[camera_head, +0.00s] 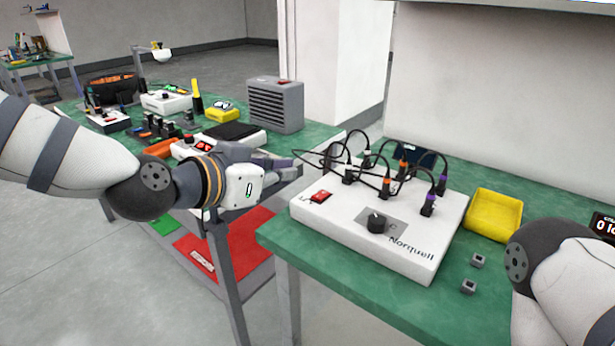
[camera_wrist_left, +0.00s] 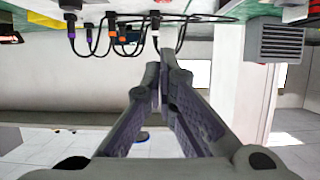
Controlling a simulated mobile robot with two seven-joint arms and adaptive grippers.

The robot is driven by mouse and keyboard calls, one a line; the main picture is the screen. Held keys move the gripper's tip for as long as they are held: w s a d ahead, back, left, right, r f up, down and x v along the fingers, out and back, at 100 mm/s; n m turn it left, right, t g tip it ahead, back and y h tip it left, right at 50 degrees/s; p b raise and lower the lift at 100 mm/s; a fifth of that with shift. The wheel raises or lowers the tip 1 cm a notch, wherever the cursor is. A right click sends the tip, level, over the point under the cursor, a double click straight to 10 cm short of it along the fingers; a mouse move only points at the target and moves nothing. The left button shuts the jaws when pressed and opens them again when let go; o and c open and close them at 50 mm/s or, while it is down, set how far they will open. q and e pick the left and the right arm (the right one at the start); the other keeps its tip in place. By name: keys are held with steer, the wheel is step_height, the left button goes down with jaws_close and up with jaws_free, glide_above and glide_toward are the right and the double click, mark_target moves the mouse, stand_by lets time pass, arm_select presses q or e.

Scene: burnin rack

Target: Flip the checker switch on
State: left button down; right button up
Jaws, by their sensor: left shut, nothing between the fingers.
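The checker is a white box (camera_head: 425,255) lettered "Norquell" on the green bench at the right. A red rocker switch (camera_head: 321,196) is on its left front corner, and a black knob (camera_head: 376,224) sits near the front. I cannot tell which way the rocker is tipped. My left gripper (camera_head: 296,161) is shut and empty, beyond and left of the switch, apart from it. In the left wrist view its fingers (camera_wrist_left: 162,75) meet below the upside-down checker (camera_wrist_left: 190,7); the switch is not clear there. My right gripper is out of view.
Black cables with orange and purple plugs (camera_head: 428,205) stand on the checker's back half, close to my left fingers. A yellow tray (camera_head: 494,214) is to its right. Two small grey parts (camera_head: 468,286) lie in front. A grey vented box (camera_head: 275,104) stands on the far bench.

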arm_select(q)
steer(key=shift+r, duration=0.25)
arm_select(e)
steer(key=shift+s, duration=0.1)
arm_select(q)
steer(key=b, duration=0.2)
glide_above(321, 195)
steer(key=s+a, duration=0.2)
steer(key=s, duration=0.1)
steer(key=f, duration=0.4)
steer(key=shift+w+d, duration=0.25)
step_height(321, 195, down, 3)
steer(key=shift+w+d, duration=0.1)
steer(key=shift+w, duration=0.05)
steer(key=shift+f, duration=0.35)
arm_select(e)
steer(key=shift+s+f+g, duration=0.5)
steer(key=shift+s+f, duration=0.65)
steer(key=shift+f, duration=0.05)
